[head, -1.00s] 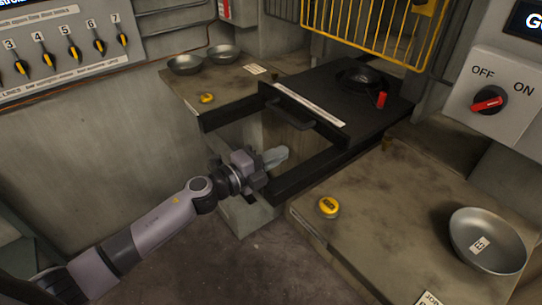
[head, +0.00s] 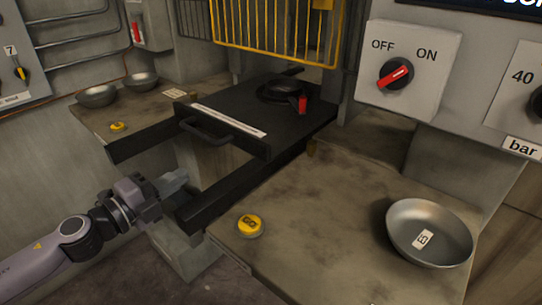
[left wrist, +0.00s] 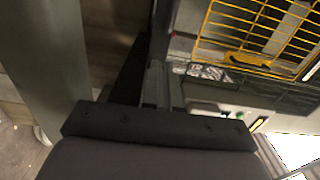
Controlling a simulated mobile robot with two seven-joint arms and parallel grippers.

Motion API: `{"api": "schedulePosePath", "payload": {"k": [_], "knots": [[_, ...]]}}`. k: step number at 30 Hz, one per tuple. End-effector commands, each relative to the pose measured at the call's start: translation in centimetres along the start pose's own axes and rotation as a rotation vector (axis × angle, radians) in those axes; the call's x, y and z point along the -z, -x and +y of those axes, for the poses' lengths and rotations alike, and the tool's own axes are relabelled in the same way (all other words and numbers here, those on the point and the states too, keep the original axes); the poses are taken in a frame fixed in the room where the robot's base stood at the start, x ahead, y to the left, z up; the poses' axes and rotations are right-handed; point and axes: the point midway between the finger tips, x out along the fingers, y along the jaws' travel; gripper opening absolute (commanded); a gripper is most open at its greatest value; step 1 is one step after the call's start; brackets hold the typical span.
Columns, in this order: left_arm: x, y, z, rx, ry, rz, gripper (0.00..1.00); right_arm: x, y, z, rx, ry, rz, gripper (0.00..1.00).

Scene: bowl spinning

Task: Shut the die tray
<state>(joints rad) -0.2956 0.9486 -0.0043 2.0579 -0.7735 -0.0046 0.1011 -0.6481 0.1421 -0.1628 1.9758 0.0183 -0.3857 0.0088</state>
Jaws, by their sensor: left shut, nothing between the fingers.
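The die tray (head: 246,112) is a black flat plate with a white label strip along its front and a black bar handle (head: 205,129) on its front face. It sits between two black rails (head: 222,195) that stick out in front of it, with an open gap between them. My left gripper (head: 184,175) is shut and empty, in front of the handle and apart from it, near the outer end of the right rail. In the left wrist view its fingers (left wrist: 164,82) point away from the camera. My right gripper is in neither view.
A yellow wire guard (head: 285,35) hangs above the tray's back. Beside the tray are worn ledges, with a metal bowl (head: 430,232) and yellow button (head: 250,225) on the right, and two small bowls (head: 97,96) on the left. A red-handled OFF/ON switch (head: 396,74) is at upper right.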

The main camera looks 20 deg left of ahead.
Motion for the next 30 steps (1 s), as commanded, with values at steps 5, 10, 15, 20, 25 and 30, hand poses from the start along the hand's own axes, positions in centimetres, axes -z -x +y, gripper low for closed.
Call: {"api": "schedulePosePath", "payload": {"k": [5, 10, 15, 20, 25, 30], "knots": [[0.2, 0.6, -0.4, -0.001, -0.01, 0.005, 0.0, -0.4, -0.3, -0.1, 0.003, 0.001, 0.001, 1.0], [0.1, -0.1, -0.6, 0.002, -0.01, 0.004, 0.0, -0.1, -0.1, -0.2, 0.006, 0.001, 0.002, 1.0], [0.1, -1.5, -0.7, 0.002, -0.01, 0.005, 0.0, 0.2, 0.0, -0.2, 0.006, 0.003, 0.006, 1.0], [0.1, -2.8, -0.7, 0.002, -0.01, 0.003, 0.0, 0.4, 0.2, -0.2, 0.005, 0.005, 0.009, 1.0], [0.1, -4.3, -0.7, 0.002, -0.011, 0.003, 0.0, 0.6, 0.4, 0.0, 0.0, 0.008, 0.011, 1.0], [0.1, -5.9, -0.7, 0.002, -0.009, 0.003, 0.0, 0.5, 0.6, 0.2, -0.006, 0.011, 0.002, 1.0]]}}
